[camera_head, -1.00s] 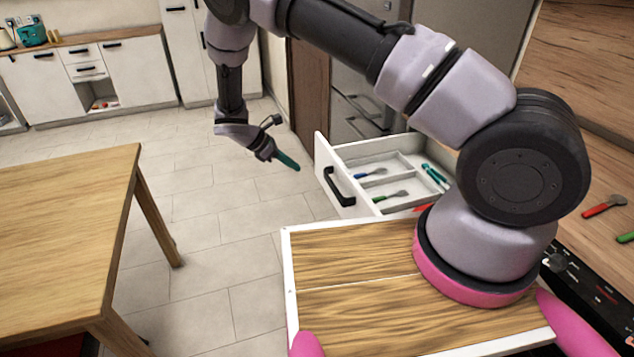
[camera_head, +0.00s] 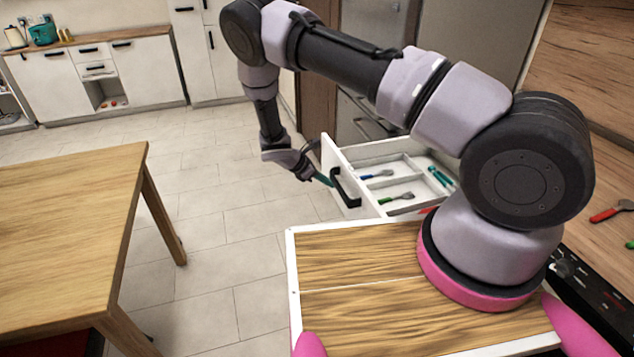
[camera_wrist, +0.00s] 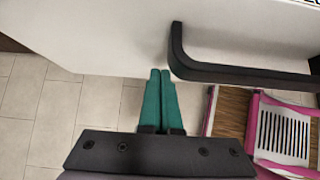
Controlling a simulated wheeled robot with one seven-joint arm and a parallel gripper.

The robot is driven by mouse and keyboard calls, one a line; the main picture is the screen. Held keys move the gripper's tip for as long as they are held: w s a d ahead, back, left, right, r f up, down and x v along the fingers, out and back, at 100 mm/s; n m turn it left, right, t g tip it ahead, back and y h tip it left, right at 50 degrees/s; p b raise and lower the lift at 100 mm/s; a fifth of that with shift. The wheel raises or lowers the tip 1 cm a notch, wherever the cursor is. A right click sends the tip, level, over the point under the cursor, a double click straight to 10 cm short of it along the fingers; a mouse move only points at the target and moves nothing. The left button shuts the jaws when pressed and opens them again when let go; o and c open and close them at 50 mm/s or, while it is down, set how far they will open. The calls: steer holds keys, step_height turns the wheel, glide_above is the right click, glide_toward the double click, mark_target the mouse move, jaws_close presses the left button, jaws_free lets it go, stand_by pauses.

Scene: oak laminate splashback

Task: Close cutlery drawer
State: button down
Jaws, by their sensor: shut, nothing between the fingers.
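The cutlery drawer (camera_head: 345,186) stands open, pulled out from the counter, with its white front facing left. Its black handle (camera_head: 345,188) is on that front and also shows in the wrist view (camera_wrist: 240,74). Inside are a white divided tray with a blue-handled utensil (camera_head: 376,175), a green-handled one (camera_head: 397,198) and a teal one (camera_head: 440,176). My gripper (camera_head: 325,180) has teal fingers, which are together and empty. The fingertips are at the drawer front, beside the handle; I cannot tell if they touch it. In the wrist view the fingers (camera_wrist: 161,92) point at the white front, left of the handle.
A wooden table (camera_head: 70,210) stands at the left. Tiled floor (camera_head: 215,190) lies clear between it and the drawer. A counter at the right holds a red-handled utensil (camera_head: 612,211). White cabinets (camera_head: 140,70) line the far wall.

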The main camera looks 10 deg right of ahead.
steer(key=shift+d, duration=0.35)
steer(key=shift+w, duration=0.1)
steer(key=w+d, duration=0.2)
steer(key=d, duration=1)
steer(key=w+d, duration=0.3)
steer(key=d, duration=1)
steer(key=w+d, duration=0.2)
steer(key=d, duration=1)
steer(key=shift+w+d, duration=0.2)
steer(key=shift+d, duration=0.5)
steer(key=shift+d+r, duration=0.1)
steer(key=shift+d, duration=0.05)
steer(key=a, duration=0.4)
steer(key=shift+s+a, duration=0.3)
steer(key=shift+a, duration=0.05)
steer(key=v, duration=1)
